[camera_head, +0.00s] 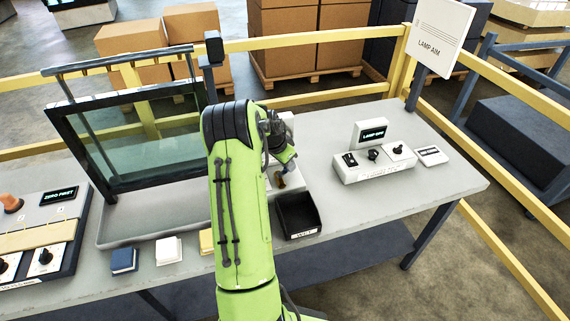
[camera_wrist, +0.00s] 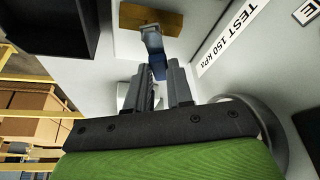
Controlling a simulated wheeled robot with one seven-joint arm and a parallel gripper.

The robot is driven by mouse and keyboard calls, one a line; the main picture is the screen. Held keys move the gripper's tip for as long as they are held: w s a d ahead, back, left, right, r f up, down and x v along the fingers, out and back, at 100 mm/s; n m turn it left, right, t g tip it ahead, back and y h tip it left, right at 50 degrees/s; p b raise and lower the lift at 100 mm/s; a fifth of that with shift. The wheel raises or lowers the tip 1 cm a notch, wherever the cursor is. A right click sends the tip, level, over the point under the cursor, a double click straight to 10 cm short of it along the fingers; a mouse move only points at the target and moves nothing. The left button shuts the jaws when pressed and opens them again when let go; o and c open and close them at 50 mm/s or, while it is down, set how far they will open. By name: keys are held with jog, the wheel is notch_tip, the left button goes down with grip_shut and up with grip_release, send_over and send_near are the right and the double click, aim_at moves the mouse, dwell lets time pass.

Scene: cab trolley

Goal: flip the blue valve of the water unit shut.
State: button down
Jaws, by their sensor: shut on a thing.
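The blue valve (camera_wrist: 157,66) shows in the wrist view as a short blue lever with a grey-blue stem, in front of a brass-coloured block (camera_wrist: 135,16). My gripper (camera_wrist: 167,70) has its two grey fingers at the lever, shut on its near end. The water unit (camera_wrist: 213,30) is a pale panel with a label reading "TEST 150 KPA". In the head view my green arm and gripper (camera_head: 284,166) cover most of the unit, and the valve cannot be made out there.
A black bin labelled "WET" (camera_head: 299,232) stands in front of the unit. A framed glass panel in a grey tray (camera_head: 160,229) is on the left. A white lamp control box (camera_head: 378,171) is on the right. The bench is bare (camera_head: 440,190) at its right end.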

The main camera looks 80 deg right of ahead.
jog(key=shift+s+a+m+g+y+b, duration=0.25)
jog(key=shift+m+g+y, duration=0.1)
jog(key=shift+m, duration=0.85)
jog(key=shift+s+a+m+g+y+b, duration=0.15)
jog(key=shift+s+a+m+g+y, duration=0.15)
jog(key=shift+m, duration=0.9)
jog(key=c, duration=1)
grip_release()
jog(key=shift+w, duration=0.1)
jog(key=p+v, duration=0.2)
jog(key=v, duration=1.3)
jog(key=shift+r+p, duration=0.35)
jog(key=shift+r, duration=0.05)
jog(key=shift+w, duration=0.15)
